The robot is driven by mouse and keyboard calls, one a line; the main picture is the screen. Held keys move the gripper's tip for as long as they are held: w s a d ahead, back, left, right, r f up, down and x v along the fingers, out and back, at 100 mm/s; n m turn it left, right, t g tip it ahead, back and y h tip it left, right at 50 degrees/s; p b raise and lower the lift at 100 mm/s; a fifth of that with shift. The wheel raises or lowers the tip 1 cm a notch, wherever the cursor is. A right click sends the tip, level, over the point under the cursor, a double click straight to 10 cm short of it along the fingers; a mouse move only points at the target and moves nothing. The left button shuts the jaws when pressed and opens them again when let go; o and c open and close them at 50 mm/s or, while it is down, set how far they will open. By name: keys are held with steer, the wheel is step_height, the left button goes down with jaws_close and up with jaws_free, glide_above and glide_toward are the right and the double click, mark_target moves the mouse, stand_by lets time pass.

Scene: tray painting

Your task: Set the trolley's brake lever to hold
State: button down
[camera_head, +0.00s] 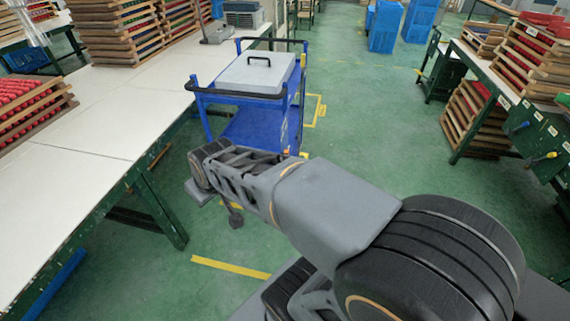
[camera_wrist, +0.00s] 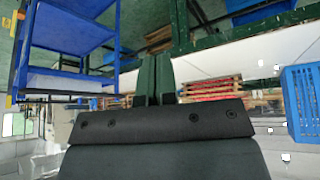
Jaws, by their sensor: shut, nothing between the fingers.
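The blue trolley (camera_head: 252,128) stands beyond my arm, beside the long white-topped table. It has black rails and carries a grey lidded box (camera_head: 257,73) on its top. In the wrist view the trolley (camera_wrist: 62,32) shows at the upper left, turned over and off to the side of the fingers. I cannot make out the brake lever. A small orange spot shows low at the trolley's near right corner in the head view, too small to identify. My gripper (camera_wrist: 155,77) is shut and empty, apart from the trolley. My arm hides part of the trolley's lower near side.
The white-topped table (camera_head: 85,150) runs along the left, with stacked wooden trays (camera_head: 112,30). Tray stacks and a green bench (camera_head: 535,125) stand at the right. Blue crates (camera_head: 385,27) stand at the back. Green floor is free right of the trolley.

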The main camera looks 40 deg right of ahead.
mark_target(286, 154)
steer(key=w+d+f+n+t+h+b, duration=0.1)
steer(key=w+d+f+t+b, duration=0.2)
steer(key=w+d+f+b, duration=0.25)
steer(key=w+d+f+n+t+h+b, duration=0.1)
steer(key=w+d+f+t+h+b, duration=0.2)
steer(key=w+f, duration=0.5)
steer(key=w+d+f+n+t+h+b, duration=0.15)
steer(key=w+d+f+h+b, duration=0.4)
steer(key=d+f+b, duration=0.65)
steer(key=s+d+f+n+h+b, duration=0.1)
steer(key=s+d+f+h+b, duration=0.1)
steer(key=d+f+h, duration=0.3)
steer(key=s+d+f+n+h+b, duration=0.1)
steer(key=s+d+f+h+b, duration=0.2)
steer(key=s+d+f+h, duration=0.2)
steer(key=d+f+h, duration=0.1)
steer(key=d+f, duration=0.1)
steer(key=d, duration=0.1)
steer(key=shift+s+f, duration=0.3)
steer(key=shift+f, duration=0.1)
steer(key=shift+g, duration=0.25)
steer(key=b+x, duration=0.3)
steer(key=x, duration=1.1)
steer(key=shift+f, duration=0.1)
